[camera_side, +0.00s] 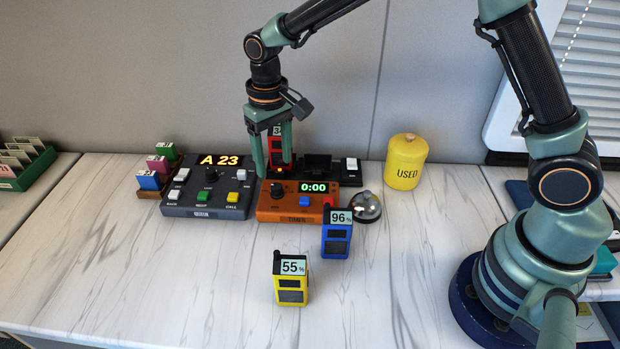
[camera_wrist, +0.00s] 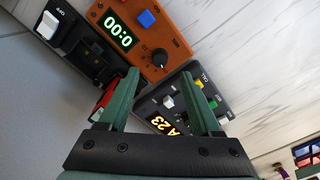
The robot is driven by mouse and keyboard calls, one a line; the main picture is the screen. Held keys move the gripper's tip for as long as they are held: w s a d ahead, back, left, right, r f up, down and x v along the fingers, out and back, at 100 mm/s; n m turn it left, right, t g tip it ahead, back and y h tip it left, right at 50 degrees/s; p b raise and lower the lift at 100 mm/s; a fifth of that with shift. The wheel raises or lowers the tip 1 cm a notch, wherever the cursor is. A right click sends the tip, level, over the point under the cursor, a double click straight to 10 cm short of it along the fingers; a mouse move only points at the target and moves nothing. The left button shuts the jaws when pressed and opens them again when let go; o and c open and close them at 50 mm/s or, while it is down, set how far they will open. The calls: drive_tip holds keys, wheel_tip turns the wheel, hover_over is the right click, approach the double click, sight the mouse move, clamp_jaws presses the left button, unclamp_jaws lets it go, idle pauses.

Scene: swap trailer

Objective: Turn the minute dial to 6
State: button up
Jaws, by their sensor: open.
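The orange timer box (camera_side: 330,206) sits on the table with its display (camera_side: 312,187) reading 0:00. Its black dial (camera_side: 277,189) is at the box's left end, and it also shows in the wrist view (camera_wrist: 159,58) with small marks around it. A blue button (camera_side: 304,201) is beside the dial. My gripper (camera_side: 273,167) points down above and behind the dial, with its green fingers apart and nothing between them. In the wrist view the dial is just beyond the gap between the fingertips (camera_wrist: 160,75). The dial's exact setting is too small to read.
A grey console (camera_side: 185,211) reading A 23 stands close left. A dark dock (camera_side: 341,179) and a red handset (camera_side: 273,143) are behind the timer. A bell (camera_side: 366,206), blue handset (camera_side: 336,241) and yellow handset (camera_side: 291,284) are nearby. A yellow USED canister (camera_side: 405,165) stands right.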

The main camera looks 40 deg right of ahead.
sight(277, 186)
wheel_tip(277, 186, down, 7)
drive_tip(key=shift+r, duration=0.1)
idle(0.3)
clamp_jaws()
